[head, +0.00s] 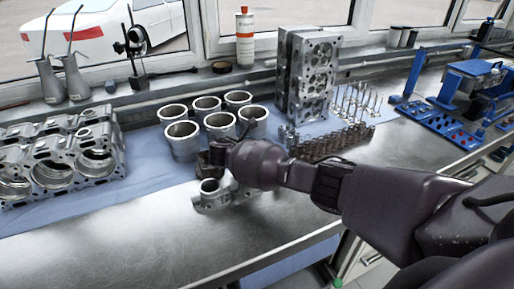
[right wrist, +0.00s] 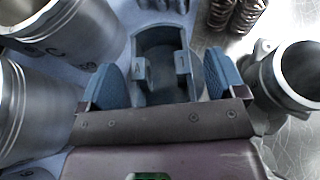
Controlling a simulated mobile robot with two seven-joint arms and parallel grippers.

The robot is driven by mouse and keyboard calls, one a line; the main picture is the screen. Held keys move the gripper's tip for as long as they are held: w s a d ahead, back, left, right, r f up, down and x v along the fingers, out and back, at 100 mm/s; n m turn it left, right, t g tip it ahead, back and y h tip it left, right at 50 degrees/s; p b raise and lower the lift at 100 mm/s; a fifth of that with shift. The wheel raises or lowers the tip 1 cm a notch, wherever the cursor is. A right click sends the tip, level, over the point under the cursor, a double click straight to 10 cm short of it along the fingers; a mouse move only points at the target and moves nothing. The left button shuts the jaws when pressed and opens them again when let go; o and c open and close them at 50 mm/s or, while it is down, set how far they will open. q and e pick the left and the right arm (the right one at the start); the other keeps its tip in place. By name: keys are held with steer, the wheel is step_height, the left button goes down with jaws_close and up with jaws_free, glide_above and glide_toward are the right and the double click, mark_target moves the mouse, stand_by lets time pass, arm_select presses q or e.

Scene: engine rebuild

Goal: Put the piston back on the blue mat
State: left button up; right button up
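The blue mat (head: 150,165) lies along the bench under the engine parts; a patch of it shows in the right wrist view (right wrist: 112,12). My right gripper (head: 222,152) is low over the mat, between the cylinder liners and a silver housing. A dark brownish round part (head: 204,165) shows at its tip, possibly the piston. In the right wrist view, a blue-grey U-shaped part (right wrist: 158,42) sits between the ribbed finger parts (right wrist: 166,78); I cannot tell whether it is the piston or gripper. The grip is unclear. My left gripper is not in view.
Several cylinder liners (head: 183,138) stand behind the gripper. The silver housing (head: 213,197) sits close in front of it. An engine block (head: 60,160) is at left, a cylinder head (head: 308,75) behind. Springs (head: 335,143) stand to the right. The bare metal bench in front is clear.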

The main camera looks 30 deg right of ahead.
steer(key=v, duration=1.2)
steer(key=shift+p, duration=0.45)
